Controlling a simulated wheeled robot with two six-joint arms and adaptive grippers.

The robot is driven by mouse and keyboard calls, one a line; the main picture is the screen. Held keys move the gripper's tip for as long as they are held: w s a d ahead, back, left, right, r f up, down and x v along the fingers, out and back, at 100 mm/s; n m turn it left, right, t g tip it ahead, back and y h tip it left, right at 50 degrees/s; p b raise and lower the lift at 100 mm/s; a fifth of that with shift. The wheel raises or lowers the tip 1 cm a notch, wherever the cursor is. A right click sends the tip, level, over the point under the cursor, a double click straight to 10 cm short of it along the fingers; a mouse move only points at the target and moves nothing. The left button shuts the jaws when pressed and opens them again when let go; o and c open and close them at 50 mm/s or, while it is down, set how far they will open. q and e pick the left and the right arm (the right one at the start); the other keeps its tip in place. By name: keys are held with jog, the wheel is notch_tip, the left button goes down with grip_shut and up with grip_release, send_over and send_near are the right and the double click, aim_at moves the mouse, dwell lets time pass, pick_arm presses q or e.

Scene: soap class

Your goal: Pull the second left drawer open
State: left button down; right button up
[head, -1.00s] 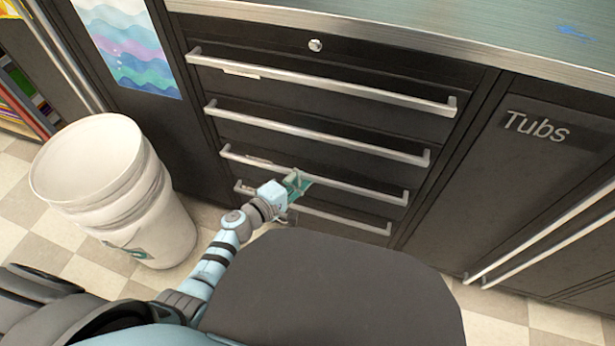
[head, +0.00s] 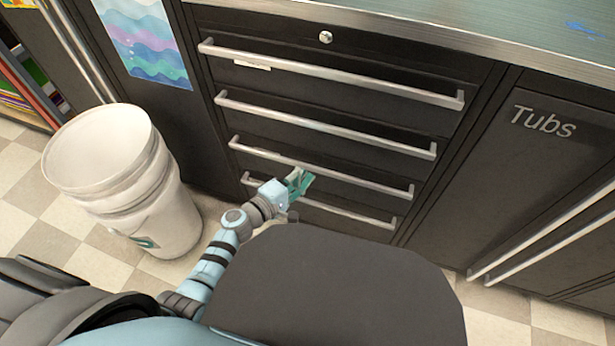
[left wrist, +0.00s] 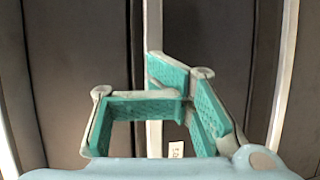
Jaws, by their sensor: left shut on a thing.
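A dark cabinet holds a stack of drawers (head: 330,82), each with a long silver bar handle. All the drawer fronts look flush, with no gap seen. My left gripper (head: 302,178) is at the third handle from the top (head: 370,181), near its middle. In the left wrist view its teal-padded fingers (left wrist: 168,100) are closed about the middle bar (left wrist: 153,50), which runs between them. Part of that handle is hidden behind the fingers. My right gripper is in neither view.
A white bucket (head: 120,185) stands on the checkered floor left of the drawers, close to my left arm. A "Tubs" cabinet door (head: 530,165) is at the right. The worktop (head: 470,25) overhangs above. Other drawer handles lie just above and below the gripper.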

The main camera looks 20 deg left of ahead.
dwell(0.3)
pick_arm(q)
jog(key=c, duration=1.9)
grip_release()
jog(key=v, duration=1.2)
